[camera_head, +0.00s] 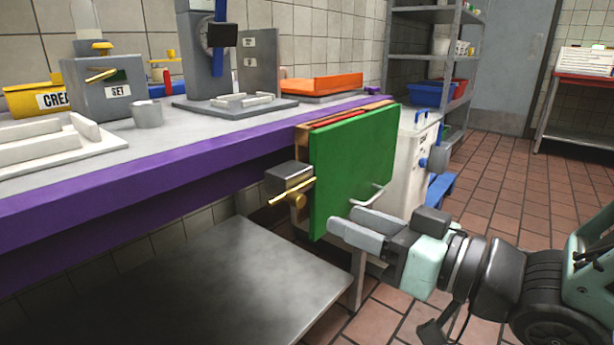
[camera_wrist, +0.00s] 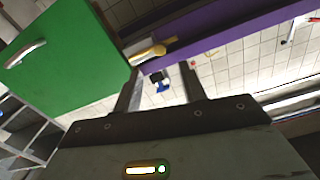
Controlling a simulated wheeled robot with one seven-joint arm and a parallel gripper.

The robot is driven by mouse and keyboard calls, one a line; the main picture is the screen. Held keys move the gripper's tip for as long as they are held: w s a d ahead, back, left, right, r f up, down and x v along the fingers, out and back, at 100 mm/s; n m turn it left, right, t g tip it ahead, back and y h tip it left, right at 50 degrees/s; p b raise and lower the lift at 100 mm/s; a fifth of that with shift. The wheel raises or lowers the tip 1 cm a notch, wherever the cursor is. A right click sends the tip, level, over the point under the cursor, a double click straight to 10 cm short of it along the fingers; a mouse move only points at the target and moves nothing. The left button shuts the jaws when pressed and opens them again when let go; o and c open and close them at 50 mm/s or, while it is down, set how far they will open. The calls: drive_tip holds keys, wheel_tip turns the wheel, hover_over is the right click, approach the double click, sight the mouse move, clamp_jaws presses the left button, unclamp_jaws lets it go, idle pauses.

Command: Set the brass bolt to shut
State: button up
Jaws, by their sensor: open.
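A brass bolt (camera_head: 292,191) sits on a grey block under the purple counter edge, beside a green panel (camera_head: 352,168) with a metal handle. In the wrist view a brass bolt (camera_wrist: 148,54) with a rounded end lies ahead of the fingertips, close to the green panel (camera_wrist: 65,55). My gripper (camera_head: 348,224) is open and empty at the lower right of the green panel, apart from the bolt in the head view. Its two fingers (camera_wrist: 160,72) are spread in the wrist view. Whether the bolt is fully drawn or shut cannot be told.
The counter (camera_head: 205,140) holds a GET dispenser (camera_head: 105,90) with another brass piece, a grey cup (camera_head: 147,114) and an orange tray (camera_head: 322,84). A steel shelf (camera_head: 220,285) lies below. A white cabinet (camera_head: 412,160) stands behind the panel. Tiled floor (camera_head: 500,190) is open at right.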

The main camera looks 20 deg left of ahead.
sight(303, 200)
drive_tip(key=b+x, duration=0.2)
drive_tip(key=x, duration=0.6)
drive_tip(key=shift+a, duration=0.3)
drive_tip(key=shift+w, duration=0.1)
clamp_jaws()
